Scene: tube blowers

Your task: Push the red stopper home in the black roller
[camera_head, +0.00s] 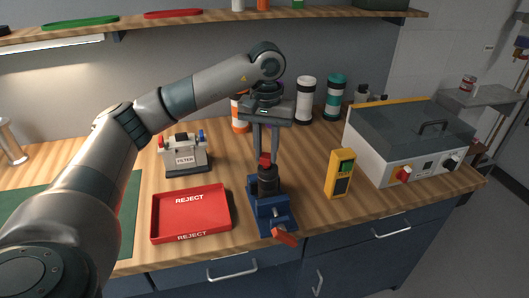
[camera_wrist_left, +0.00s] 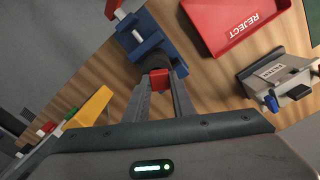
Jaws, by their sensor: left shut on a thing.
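The black roller (camera_head: 268,182) stands upright in a blue vise (camera_head: 273,216) near the bench's front edge. The red stopper (camera_head: 265,162) is at the roller's top end; how deep it sits I cannot tell. My left gripper (camera_head: 265,156) points straight down from above, with its two fingers shut on the red stopper. In the left wrist view the stopper (camera_wrist_left: 156,79) shows between the fingertips, against the dark roller (camera_wrist_left: 152,62). The fingers hide part of the stopper. My right gripper is not in view.
A red reject tray (camera_head: 191,214) lies left of the vise, with a filter box (camera_head: 186,155) behind it. A yellow meter (camera_head: 340,174) stands to the right, before a grey-lidded machine (camera_head: 410,145). Several bottles (camera_head: 305,100) stand behind. A red vise handle (camera_head: 285,237) sticks out in front.

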